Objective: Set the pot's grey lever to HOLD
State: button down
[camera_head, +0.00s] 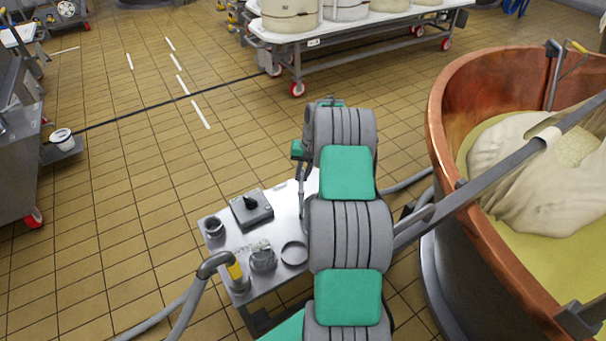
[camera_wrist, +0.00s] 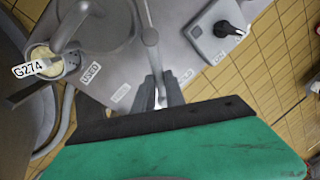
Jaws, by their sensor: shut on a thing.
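The HOLD label (camera_wrist: 186,75) lies just right of the fingers, partly covered. A USED label (camera_wrist: 90,73) and a third, unreadable label (camera_wrist: 121,92) lie to the left. The grey round pot (camera_wrist: 100,18) is partly in view at upper left. In the head view my own arm hides the gripper and the lever.
A control box with a black knob (camera_wrist: 228,29) sits right of the lever; the box also shows in the head view (camera_head: 252,209). A large copper vat (camera_head: 445,150) fills the right. Tiled floor is open at left.

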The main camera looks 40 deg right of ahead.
jog(key=shift+w+a, duration=0.1)
jog(key=shift+w+a+n+g+b, duration=0.2)
jog(key=shift+a+n+b, duration=0.25)
jog(key=shift+n, duration=0.6)
jog(key=shift+w+a+n+g+b, duration=0.2)
jog(key=shift+a+n+b, duration=0.25)
jog(key=shift+n, duration=0.55)
jog(key=shift+w+a+n+g+b, duration=0.1)
jog(key=shift+w+a+n+b, duration=0.15)
jog(key=shift+a+n, duration=0.55)
jog(key=shift+d+n, duration=0.2)
jog(key=shift+n, duration=0.15)
jog(key=c, duration=1.4)
grip_release()
jog(key=r, duration=0.2)
jog(key=d+r, duration=0.1)
jog(key=r, duration=0.2)
jog(key=r+p, duration=0.1)
jog(key=r, duration=0.1)
jog(key=shift+s+d+r, duration=0.1)
jog(key=shift+d+r, duration=0.2)
jog(key=shift+r, duration=0.05)
